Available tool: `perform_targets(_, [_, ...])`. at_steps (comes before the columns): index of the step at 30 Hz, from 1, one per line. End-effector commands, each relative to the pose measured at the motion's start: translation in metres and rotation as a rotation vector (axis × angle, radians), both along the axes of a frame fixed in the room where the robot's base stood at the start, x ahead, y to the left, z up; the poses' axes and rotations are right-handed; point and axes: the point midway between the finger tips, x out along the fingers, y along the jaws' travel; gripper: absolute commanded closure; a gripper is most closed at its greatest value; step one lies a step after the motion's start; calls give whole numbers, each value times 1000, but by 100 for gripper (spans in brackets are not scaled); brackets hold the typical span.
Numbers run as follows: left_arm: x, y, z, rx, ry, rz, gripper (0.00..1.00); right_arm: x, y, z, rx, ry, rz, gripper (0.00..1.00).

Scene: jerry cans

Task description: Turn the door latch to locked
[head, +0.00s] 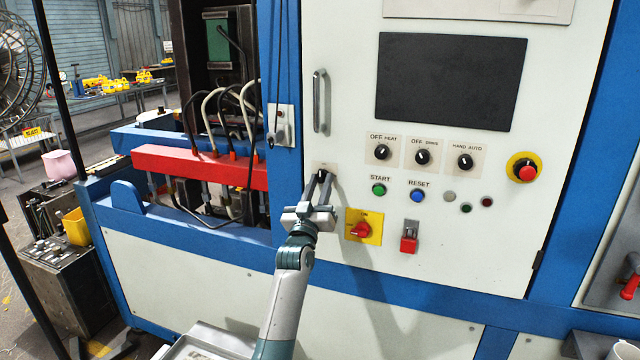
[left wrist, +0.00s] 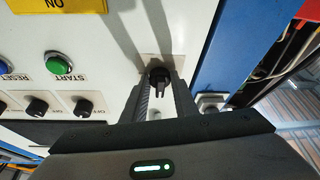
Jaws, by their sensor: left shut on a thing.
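The door latch is a small black turn knob (head: 322,174) on a light plate, on the cabinet door (head: 345,130) below the vertical handle. My left gripper (head: 319,184) reaches up to it from below, with its two fingers around the knob, shut on it. In the left wrist view the black latch (left wrist: 159,76) shows between the fingertips of my left gripper (left wrist: 161,90). The fingers hide part of the plate and its markings. My right gripper is not in view.
A vertical handle (head: 320,101) stands out above the latch. A red rotary switch on a yellow plate (head: 364,227), a red padlock-like piece (head: 409,238), a green START button (head: 379,189) and a blue RESET button (head: 417,196) lie to the right. A blue frame post (head: 281,190) is at left.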

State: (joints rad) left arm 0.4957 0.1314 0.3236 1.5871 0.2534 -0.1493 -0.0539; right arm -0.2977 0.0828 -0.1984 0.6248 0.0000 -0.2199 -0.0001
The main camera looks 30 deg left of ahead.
Motion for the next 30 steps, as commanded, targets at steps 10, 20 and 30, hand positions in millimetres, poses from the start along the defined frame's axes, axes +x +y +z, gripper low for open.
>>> perform_targets(10, [0,0,0,-2,-1,-1,57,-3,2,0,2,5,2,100])
perform_targets(20, [0,0,0,-1,-1,0,55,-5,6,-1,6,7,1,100])
perform_targets(30, [-20,-7,-11,-2,-2,-1,55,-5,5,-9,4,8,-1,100])
